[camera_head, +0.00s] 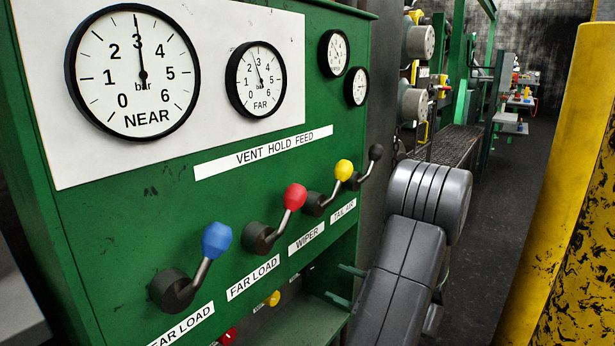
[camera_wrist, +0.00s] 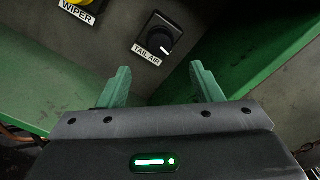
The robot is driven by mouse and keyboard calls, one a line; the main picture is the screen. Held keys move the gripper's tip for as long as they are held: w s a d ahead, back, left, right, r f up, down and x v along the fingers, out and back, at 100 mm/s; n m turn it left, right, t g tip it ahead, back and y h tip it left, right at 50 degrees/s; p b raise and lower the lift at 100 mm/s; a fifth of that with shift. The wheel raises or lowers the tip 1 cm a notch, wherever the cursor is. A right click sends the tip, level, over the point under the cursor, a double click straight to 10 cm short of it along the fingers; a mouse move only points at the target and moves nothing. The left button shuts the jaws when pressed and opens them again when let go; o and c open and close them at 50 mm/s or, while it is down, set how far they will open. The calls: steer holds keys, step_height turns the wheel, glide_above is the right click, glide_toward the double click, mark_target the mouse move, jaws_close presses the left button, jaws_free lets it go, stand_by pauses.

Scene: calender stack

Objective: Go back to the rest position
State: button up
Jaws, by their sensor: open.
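My gripper (camera_head: 344,285) shows at the lower centre right of the head view, its two teal fingers pointing left toward the recess under the green panel (camera_head: 130,205). In the wrist view my gripper (camera_wrist: 160,80) is open and I see nothing between its fingers. A black knob (camera_wrist: 160,36) labelled TAIL AIR lies ahead of the fingers, apart from them. A yellow knob (camera_wrist: 84,3) over a WIPER label is cut by the top edge. No rest position is marked in either view.
The panel carries a blue lever (camera_head: 217,240), a red lever (camera_head: 295,196), a yellow lever (camera_head: 343,170) and a black lever (camera_head: 375,153). The NEAR gauge (camera_head: 135,75) reads about 3. A yellow post (camera_head: 565,170) stands at right. Dark floor (camera_head: 490,235) is clear between.

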steer(key=shift+s+d, duration=0.15)
steer(key=shift+d, duration=0.05)
stand_by(0.3)
